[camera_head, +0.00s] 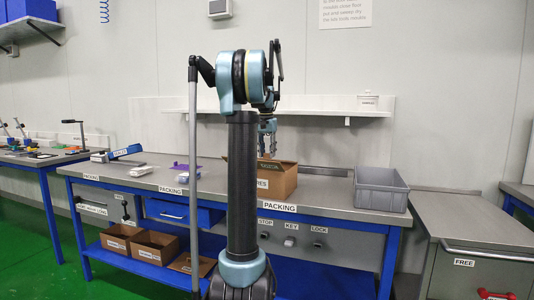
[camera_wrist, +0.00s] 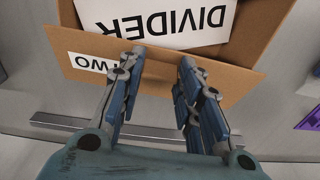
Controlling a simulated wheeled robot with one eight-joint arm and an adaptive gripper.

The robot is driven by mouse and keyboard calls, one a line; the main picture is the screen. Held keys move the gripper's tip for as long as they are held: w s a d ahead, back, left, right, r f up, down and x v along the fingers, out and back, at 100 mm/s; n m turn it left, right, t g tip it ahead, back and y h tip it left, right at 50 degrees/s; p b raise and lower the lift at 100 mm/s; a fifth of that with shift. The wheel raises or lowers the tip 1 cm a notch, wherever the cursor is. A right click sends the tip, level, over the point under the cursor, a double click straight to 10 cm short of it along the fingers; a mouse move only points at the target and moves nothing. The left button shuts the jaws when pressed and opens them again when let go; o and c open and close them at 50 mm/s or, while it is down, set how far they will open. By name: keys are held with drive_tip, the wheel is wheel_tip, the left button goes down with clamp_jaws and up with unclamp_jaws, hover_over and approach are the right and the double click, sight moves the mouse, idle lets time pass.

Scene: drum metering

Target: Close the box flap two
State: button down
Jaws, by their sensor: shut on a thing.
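The cardboard box (camera_head: 284,184) stands on the packing bench, partly hidden behind my arm in the head view. In the wrist view, flap two (camera_wrist: 158,66) is a brown strip along the box's near edge, with a "TWO" label (camera_wrist: 90,63) at its left. My gripper (camera_wrist: 163,58) has its fingertips at this flap, one finger either side of its middle, and is shut on it. A gap shows between the fingers, and their contact with the cardboard is partly hidden. In the head view my gripper (camera_head: 267,128) is above the box. A white "DIVIDER" sheet (camera_wrist: 155,22) lies inside the box.
A grey bin (camera_head: 381,188) stands right of the box on the packing bench (camera_head: 325,204). A wall shelf (camera_head: 330,112) runs behind. A purple item (camera_head: 184,167) and white item (camera_head: 168,174) lie to the left. Open cartons (camera_head: 155,246) sit on the lower shelf.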

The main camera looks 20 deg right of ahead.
drive_tip(key=shift+s+a+f+t+h, duration=0.3)
drive_tip(key=shift+f+t+h, duration=0.2)
drive_tip(key=shift+t+h, duration=0.1)
drive_tip(key=shift+s+a+f+t+h, duration=0.2)
drive_tip(key=shift+a+f+t+h, duration=0.05)
drive_tip(key=shift+f+t+h, duration=0.3)
drive_tip(key=c, duration=1.1)
unclamp_jaws()
drive_tip(key=shift+r, duration=0.1)
drive_tip(key=v, duration=1.1)
drive_tip(key=shift+a+r, duration=0.15)
drive_tip(key=shift+r, duration=0.2)
drive_tip(key=shift+s, duration=0.1)
